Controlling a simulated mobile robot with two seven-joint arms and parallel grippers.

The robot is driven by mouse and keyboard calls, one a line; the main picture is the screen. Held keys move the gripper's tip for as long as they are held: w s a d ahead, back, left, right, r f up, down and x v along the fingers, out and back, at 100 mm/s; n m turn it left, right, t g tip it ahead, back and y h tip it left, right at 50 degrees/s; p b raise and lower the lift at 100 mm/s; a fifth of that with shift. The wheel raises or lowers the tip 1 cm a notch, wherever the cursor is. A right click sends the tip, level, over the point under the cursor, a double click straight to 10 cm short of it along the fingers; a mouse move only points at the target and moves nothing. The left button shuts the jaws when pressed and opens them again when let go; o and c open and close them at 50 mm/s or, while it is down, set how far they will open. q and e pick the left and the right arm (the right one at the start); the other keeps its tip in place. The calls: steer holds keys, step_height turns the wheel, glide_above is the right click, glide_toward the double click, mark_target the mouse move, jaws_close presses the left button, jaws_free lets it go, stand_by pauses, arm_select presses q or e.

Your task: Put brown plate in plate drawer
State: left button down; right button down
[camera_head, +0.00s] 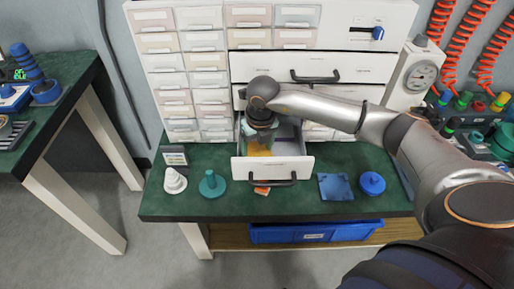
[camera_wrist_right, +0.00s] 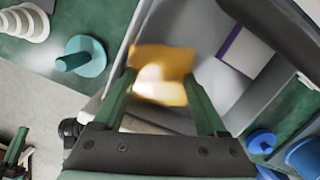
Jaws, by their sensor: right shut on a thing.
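The brown plate (camera_wrist_right: 160,62) is a small orange-brown piece between the green fingers of my right gripper (camera_wrist_right: 160,100), which is shut on it. In the head view the right gripper (camera_head: 260,139) points down into an open drawer (camera_head: 248,170), and the plate (camera_head: 259,149) shows yellowish under it, within the drawer's walls. I cannot tell whether the plate touches the drawer floor. A dark part with a green finger at the lower left of the right wrist view appears to be my left gripper (camera_wrist_right: 17,147); its opening is unclear.
A card with a purple edge (camera_wrist_right: 240,52) lies in the drawer. A white stepped cone (camera_head: 175,181), a teal peg base (camera_head: 212,184), a blue square plate (camera_head: 335,187) and a blue knob (camera_head: 372,183) stand on the green bench (camera_head: 300,207). A closed drawer (camera_head: 312,68) is above.

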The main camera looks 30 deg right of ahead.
arm_select(q)
steer(key=shift+w, duration=0.1)
arm_select(e)
steer(key=shift+c, duration=1)
jaws_free()
steer(key=shift+f, duration=0.1)
arm_select(q)
steer(key=shift+w+r, duration=0.15)
steer(key=shift+r, duration=0.1)
